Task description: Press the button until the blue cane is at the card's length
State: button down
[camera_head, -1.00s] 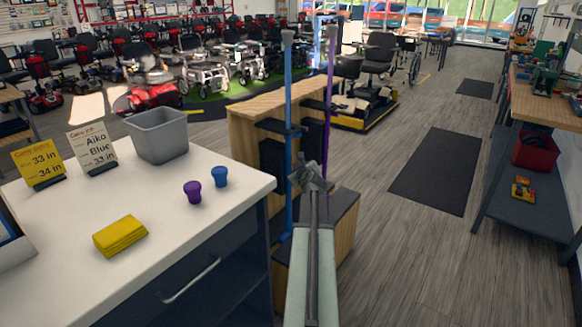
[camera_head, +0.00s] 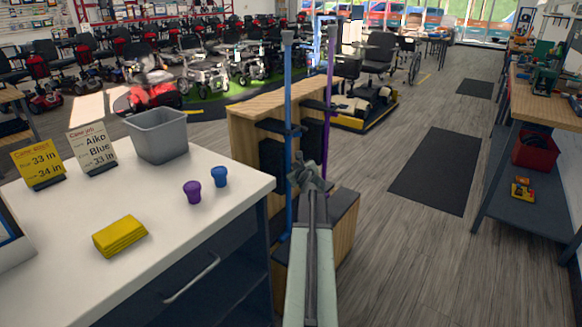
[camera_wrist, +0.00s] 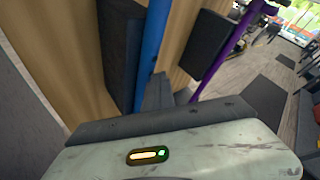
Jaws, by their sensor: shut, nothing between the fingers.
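The blue cane (camera_head: 287,85) stands upright in a wooden stand (camera_head: 250,125), held by a dark bracket. Its lower shaft also shows in the wrist view (camera_wrist: 150,45). A purple cane (camera_head: 328,85) stands to its right. My gripper (camera_head: 306,172) is shut and empty, close in front of the canes' lower shafts. In the wrist view its fingers (camera_wrist: 165,95) point at the blue shaft. I cannot make out the button or any length marks.
A workbench (camera_head: 545,95) stands at right. The floor with dark mats (camera_head: 437,170) is clear between.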

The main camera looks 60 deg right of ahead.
jog(key=shift+s, duration=0.8)
jog(key=s, duration=0.5)
dwell(0.7)
